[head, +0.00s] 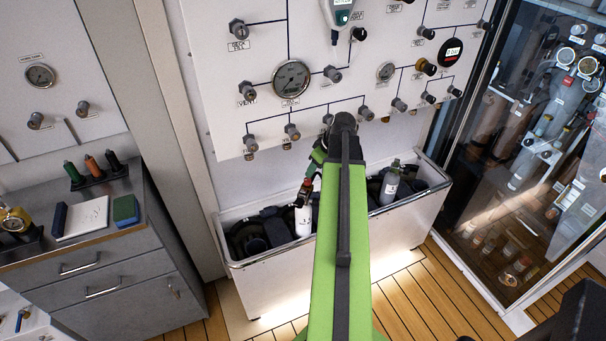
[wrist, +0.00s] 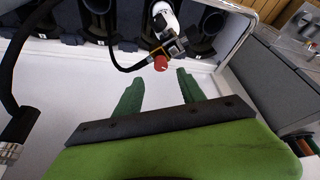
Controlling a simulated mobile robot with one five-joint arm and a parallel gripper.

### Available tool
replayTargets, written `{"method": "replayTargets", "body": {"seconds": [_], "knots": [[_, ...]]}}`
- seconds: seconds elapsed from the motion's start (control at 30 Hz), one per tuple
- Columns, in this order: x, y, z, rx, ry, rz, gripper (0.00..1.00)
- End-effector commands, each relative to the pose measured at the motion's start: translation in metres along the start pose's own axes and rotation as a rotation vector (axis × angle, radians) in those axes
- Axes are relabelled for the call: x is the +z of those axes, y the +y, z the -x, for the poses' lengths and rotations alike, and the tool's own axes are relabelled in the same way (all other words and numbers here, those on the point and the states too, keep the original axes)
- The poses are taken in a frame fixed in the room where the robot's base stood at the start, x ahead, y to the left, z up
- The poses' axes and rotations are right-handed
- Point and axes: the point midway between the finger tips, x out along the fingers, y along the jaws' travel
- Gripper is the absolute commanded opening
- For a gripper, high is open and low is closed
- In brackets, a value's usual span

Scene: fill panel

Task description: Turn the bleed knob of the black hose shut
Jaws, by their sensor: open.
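A red knob (wrist: 160,63) sits on a metal fitting at the neck of a white bottle (wrist: 163,18) in the wrist view. A thin black hose (wrist: 122,66) with a yellow band curves from this fitting. My gripper (wrist: 160,76) is open and empty, its two dark green fingers pointing toward the knob, which shows between and just beyond their tips. I cannot tell how the knob is turned. In the head view the white bottle (head: 303,221) stands in the trough, its red top (head: 306,185) just left of my green arm. My arm partly hides the gripper there.
The white trough (head: 265,292) holds dark round holders and a second bottle (head: 389,188) at right. A panel (head: 215,95) with gauges and several valves rises behind. A thicker black hose (wrist: 22,62) hangs at left in the wrist view. A grey cabinet (head: 105,275) stands left.

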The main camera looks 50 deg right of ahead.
Motion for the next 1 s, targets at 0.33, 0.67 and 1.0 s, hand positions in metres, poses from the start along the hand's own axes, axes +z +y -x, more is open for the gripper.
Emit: {"method": "replayTargets", "body": {"seconds": [0.33,0.67,1.0], "knots": [[0.002,-0.001,-0.033,-0.001,-0.001,0.003,0.47],[0.001,-0.001,-0.078,0.000,-0.002,0.001,0.47],[-0.001,-0.002,-0.075,-0.001,-0.002,0.001,0.34]]}}
